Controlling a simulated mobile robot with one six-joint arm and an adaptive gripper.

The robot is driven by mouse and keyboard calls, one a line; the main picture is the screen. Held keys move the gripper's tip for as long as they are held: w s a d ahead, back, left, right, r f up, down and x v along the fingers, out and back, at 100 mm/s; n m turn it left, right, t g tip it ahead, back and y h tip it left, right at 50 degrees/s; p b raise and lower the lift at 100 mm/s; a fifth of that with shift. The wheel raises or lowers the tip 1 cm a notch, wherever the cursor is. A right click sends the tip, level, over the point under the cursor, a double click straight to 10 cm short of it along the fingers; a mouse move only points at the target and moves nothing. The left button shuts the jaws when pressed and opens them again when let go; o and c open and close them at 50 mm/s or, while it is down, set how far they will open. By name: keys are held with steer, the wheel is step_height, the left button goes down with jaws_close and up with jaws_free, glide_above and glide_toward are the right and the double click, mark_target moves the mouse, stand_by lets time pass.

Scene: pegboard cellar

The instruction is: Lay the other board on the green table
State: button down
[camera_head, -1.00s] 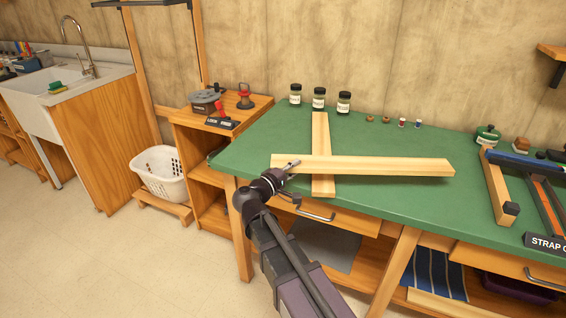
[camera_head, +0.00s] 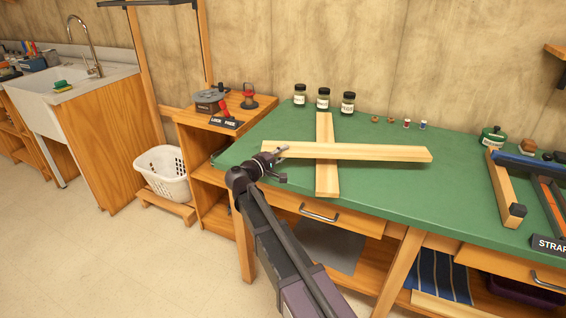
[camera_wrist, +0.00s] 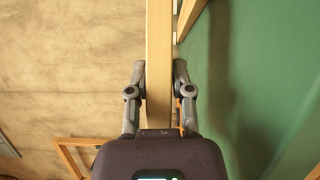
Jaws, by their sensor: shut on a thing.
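A long pale board (camera_head: 375,153) runs left to right above the green table (camera_head: 440,195). My gripper (camera_head: 274,157) is shut on this board near its left end. In the wrist view the held board (camera_wrist: 159,60) runs upward between the two fingers of my gripper (camera_wrist: 158,75). A second pale board (camera_head: 325,180) lies on the green table, pointing from front to back. The held board crosses over its middle and hides that part. I cannot tell whether the two boards touch.
Several labelled jars (camera_head: 323,98) and small pots stand along the table's back edge. A strap clamp frame (camera_head: 507,190) with a dark label lies at the right. A side shelf (camera_head: 240,117) adjoins at the left, with a white basket (camera_head: 163,174) below.

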mark_target(283, 170)
steer(key=shift+f+b, duration=1.75)
steer(key=shift+b, duration=0.05)
steer(key=c, duration=0.8)
jaws_free()
steer(key=v, duration=1.2)
